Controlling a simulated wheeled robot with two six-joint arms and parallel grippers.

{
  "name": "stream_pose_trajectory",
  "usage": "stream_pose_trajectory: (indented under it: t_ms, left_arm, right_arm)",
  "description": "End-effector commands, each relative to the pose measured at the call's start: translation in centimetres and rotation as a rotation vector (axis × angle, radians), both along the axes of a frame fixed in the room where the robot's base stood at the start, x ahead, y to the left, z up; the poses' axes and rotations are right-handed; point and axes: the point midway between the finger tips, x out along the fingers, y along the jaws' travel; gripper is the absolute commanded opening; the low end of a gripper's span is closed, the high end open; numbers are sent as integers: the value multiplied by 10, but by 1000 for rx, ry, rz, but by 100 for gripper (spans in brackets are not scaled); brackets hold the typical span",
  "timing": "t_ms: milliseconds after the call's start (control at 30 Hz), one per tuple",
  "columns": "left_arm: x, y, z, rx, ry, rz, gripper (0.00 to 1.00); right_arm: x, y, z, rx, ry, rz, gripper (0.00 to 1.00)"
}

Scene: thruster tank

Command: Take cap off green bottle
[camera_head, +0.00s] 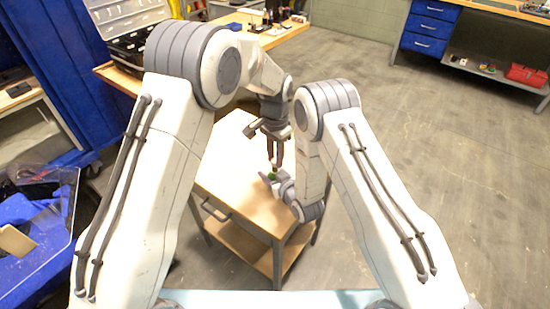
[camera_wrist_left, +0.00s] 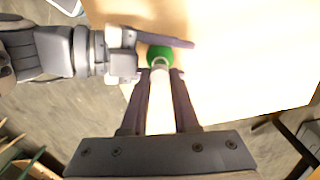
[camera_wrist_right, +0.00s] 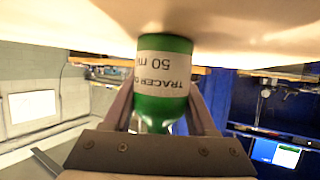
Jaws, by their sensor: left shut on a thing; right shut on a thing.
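The green bottle (camera_wrist_right: 161,105) has a white label reading "TRACER" and "50 m". My right gripper (camera_head: 271,178) is shut on it from the side, and its base is at or close to the tabletop. The right wrist picture shows the bottle upside down. The left wrist view shows the bottle's green top (camera_wrist_left: 160,53) with a pale round cap (camera_wrist_left: 159,63) at its middle. My left gripper (camera_head: 274,163) points down from above, its fingertips shut on the cap. In the head view only a speck of green shows between the grippers.
The small wooden-topped table (camera_head: 228,165) is otherwise clear around the bottle. A workbench (camera_head: 285,32) with small items and an open black case (camera_head: 130,40) stand behind. Blue drawers (camera_head: 428,30) are at the far right. Open floor lies to the right.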

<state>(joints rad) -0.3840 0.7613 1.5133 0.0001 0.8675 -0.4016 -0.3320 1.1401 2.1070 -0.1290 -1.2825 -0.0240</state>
Motion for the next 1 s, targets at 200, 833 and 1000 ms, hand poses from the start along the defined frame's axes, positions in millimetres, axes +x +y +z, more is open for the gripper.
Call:
stream_pose_trajectory:
  t_ms: [200, 833, 1000]
  left_arm:
    - [0, 0, 0, 0, 0, 0, 0]
    - [0, 0, 40, 0, 0, 0, 0]
    - [0, 0, 40, 0, 0, 0, 0]
  right_arm:
    - [0, 0, 0, 0, -1, 0, 0]
    - [0, 0, 0, 0, -1, 0, 0]
    - [0, 0, 0, 0, -1, 0, 92]
